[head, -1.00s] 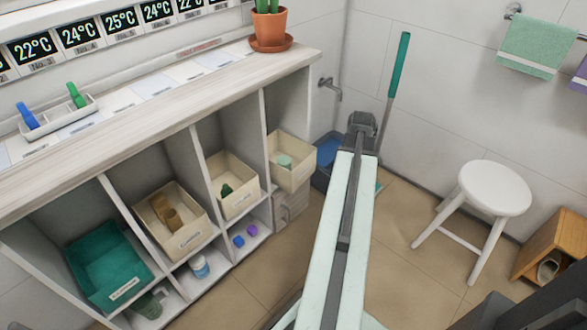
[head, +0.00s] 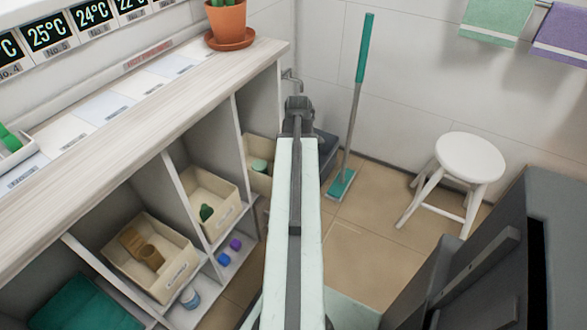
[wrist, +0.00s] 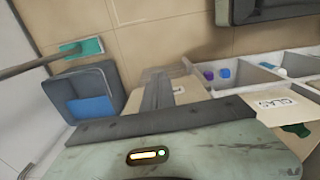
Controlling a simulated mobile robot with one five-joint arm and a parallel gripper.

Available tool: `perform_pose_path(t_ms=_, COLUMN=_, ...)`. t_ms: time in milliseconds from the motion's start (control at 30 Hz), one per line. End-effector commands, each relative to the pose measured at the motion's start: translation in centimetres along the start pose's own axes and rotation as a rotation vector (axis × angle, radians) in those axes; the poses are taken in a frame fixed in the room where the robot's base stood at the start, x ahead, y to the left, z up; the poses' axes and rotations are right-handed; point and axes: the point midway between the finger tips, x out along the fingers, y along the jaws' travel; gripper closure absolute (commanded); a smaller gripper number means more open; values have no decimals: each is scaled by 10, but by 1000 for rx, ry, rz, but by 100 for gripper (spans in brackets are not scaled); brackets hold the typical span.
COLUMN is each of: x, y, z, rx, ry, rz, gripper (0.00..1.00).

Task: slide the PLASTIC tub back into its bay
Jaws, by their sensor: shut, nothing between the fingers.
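The cream tub (head: 257,150) in the far-end bay holds a pale green item and is partly hidden by my arm. In the earlier head frame it juts out past the shelf front. I cannot confirm that it is the PLASTIC one. My gripper (head: 299,106) is shut and empty, beyond and right of that tub in the head view. In the wrist view my gripper (wrist: 157,78) has a cream tub surface (wrist: 188,88) just beside it; I cannot tell whether they touch.
A dark bin (wrist: 95,85) and a mop (head: 342,183) stand beyond. A stool (head: 468,158) and a dark grey unit (head: 480,260) are right.

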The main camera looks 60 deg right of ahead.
Motion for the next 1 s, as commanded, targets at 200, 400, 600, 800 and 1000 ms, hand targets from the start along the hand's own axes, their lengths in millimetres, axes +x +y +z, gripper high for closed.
perform_pose_path(t_ms=200, x=55, y=0, z=0, rx=0, ry=0, rz=0, gripper=100)
perform_pose_path(t_ms=400, x=84, y=1, z=-7, rx=-3, ry=0, rz=0, gripper=100)
perform_pose_path(t_ms=600, x=76, y=1, z=-38, rx=-2, ry=0, rz=0, gripper=100)
perform_pose_path(t_ms=800, x=76, y=0, z=-41, rx=-1, ry=0, rz=0, gripper=100)
perform_pose_path(t_ms=1000, x=76, y=0, z=-41, rx=1, ry=0, rz=0, gripper=100)
